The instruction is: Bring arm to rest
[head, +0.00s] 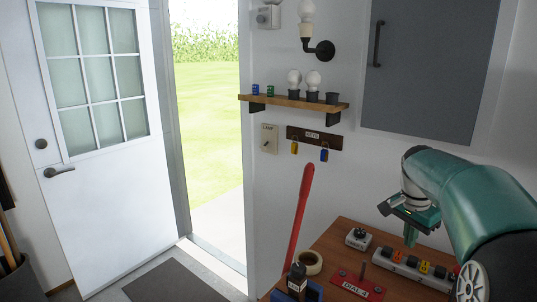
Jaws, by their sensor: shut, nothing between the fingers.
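My arm comes in from the right edge of the head view, green and dark, bent over the wooden bench. My gripper (410,235) hangs at its end, pointing down above the bench top. Its fingers are together, and I see nothing held between them. The fingertips are apart from the bench items below, as far as this one view shows.
A shelf (293,101) holds bulbs. A grey cabinet (420,75) hangs behind. The white door (110,205) stands open.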

